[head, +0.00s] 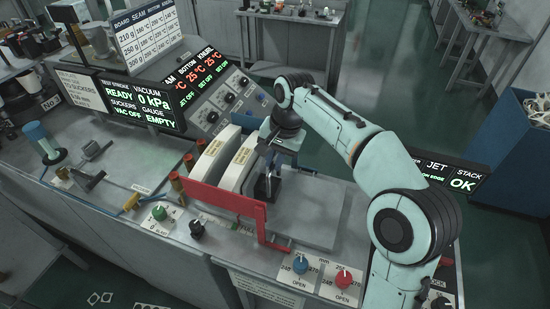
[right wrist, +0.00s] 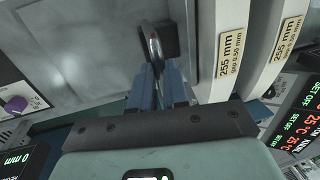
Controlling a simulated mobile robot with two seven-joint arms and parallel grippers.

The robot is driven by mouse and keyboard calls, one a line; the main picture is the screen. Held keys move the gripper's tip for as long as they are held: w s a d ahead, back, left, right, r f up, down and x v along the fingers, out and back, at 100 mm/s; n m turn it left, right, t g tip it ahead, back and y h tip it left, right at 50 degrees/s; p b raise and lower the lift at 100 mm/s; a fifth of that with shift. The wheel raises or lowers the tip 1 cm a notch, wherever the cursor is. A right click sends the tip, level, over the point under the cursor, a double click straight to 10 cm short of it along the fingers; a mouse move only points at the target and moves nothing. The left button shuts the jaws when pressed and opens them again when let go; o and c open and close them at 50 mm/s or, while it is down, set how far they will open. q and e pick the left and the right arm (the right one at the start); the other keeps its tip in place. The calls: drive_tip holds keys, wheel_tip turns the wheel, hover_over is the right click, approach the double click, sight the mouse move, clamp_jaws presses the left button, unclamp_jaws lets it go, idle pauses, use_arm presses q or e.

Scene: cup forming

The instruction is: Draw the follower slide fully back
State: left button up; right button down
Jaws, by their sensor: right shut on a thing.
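A flat grey metal plate, which I take to be the follower slide (head: 312,208), lies on the bench to the right of two upright white-faced stacks (head: 238,165). It also shows in the right wrist view (right wrist: 75,60). My right gripper (head: 267,188) reaches down between the stacks and the plate. In the right wrist view its blue fingers (right wrist: 158,88) are shut on a bright metal handle (right wrist: 153,45) beside a black block (right wrist: 165,38). The grip point is partly hidden by the fingers. My left gripper is not in view.
A red guard (head: 225,202) stands in front of the stacks. A blue knob (head: 300,264) and a red knob (head: 343,277) sit on the front panel. Displays (head: 205,75) stand behind. The plate's upper surface looks clear.

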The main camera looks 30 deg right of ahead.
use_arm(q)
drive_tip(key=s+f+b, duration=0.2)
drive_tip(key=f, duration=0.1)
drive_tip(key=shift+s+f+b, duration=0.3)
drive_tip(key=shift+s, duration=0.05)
use_arm(e)
drive_tip(key=s+d, duration=1.3)
drive_tip(key=s, duration=0.3)
drive_tip(key=shift+d, duration=0.4)
drive_tip(key=shift+s, duration=0.1)
drive_tip(key=c, duration=1.2)
unclamp_jaws()
drive_tip(key=shift+c, duration=0.2)
drive_tip(key=shift+o, duration=0.6)
drive_tip(key=shift+s+d, duration=0.15)
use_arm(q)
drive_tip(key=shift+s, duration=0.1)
use_arm(e)
drive_tip(key=shift+r, duration=0.1)
